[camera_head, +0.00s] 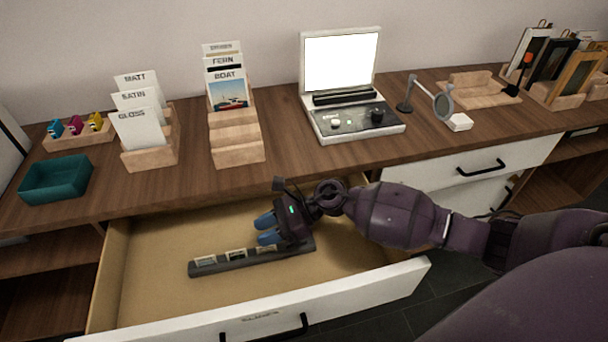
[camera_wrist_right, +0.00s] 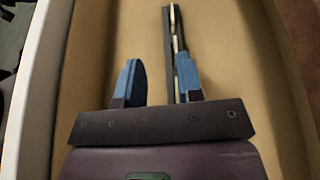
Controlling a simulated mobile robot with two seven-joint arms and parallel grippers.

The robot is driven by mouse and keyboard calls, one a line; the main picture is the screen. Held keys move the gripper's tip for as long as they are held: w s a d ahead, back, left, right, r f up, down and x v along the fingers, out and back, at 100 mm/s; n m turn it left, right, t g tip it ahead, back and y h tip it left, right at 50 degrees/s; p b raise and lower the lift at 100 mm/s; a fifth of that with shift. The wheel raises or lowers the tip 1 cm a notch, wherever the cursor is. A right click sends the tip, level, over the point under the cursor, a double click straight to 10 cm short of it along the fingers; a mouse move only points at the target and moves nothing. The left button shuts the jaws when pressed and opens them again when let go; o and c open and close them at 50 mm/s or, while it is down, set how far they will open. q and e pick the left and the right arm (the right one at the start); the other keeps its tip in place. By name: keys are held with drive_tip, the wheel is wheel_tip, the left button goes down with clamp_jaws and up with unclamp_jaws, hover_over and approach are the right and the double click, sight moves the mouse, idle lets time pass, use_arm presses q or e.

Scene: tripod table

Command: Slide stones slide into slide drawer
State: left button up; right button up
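The drawer (camera_head: 150,245) is pulled open below the counter; its front carries a small label too blurred to read. Inside lies a long dark rack (camera_head: 215,268) holding several small slides (camera_head: 205,261) with pictures. My right gripper (camera_head: 259,230) is inside the drawer, over the right part of the rack. Its two blue fingers are spread, with nothing between them that I can make out. In the right wrist view, the right finger (camera_wrist_right: 187,80) is right beside or over the rack (camera_wrist_right: 168,45), and the left finger (camera_wrist_right: 130,82) is over bare drawer floor. My left gripper is out of view.
The counter (camera_head: 180,190) above holds a teal tray (camera_head: 55,180), card holders (camera_head: 150,155), a lit viewer (camera_head: 345,90), a magnifier on a stand (camera_head: 440,103) and wooden racks (camera_head: 560,90). The drawer front (camera_head: 340,292) and its handle stand nearest me. The drawer's left floor is bare.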

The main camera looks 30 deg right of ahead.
use_arm(q)
drive_tip(key=shift+s+f+b, duration=0.25)
drive_tip(key=shift+f+b, duration=0.05)
drive_tip(key=shift+f, duration=0.2)
use_arm(e)
drive_tip(key=s+d+r+m+t, duration=0.1)
drive_tip(key=s+r, duration=0.2)
drive_tip(key=r, duration=0.4)
drive_tip(key=s+d+r+m+t+h, duration=0.1)
drive_tip(key=s+d+r, duration=0.1)
drive_tip(key=r, duration=0.5)
drive_tip(key=s+d+r+m+t+h, duration=0.1)
drive_tip(key=s+r, duration=0.2)
drive_tip(key=r, duration=0.5)
drive_tip(key=shift+s+d+m+t, duration=0.3)
drive_tip(key=shift+d, duration=0.1)
use_arm(q)
drive_tip(key=w+r+t+p, duration=0.1)
drive_tip(key=w+r+p, duration=0.2)
drive_tip(key=r, duration=0.6)
drive_tip(key=shift+w+r+t+p, duration=0.2)
drive_tip(key=shift+w+t+p, duration=0.15)
drive_tip(key=shift+p, duration=0.85)
use_arm(e)
wheel_tip(320, 180, up, 9)
use_arm(q)
drive_tip(key=shift+f, duration=0.1)
drive_tip(key=shift+d, duration=0.1)
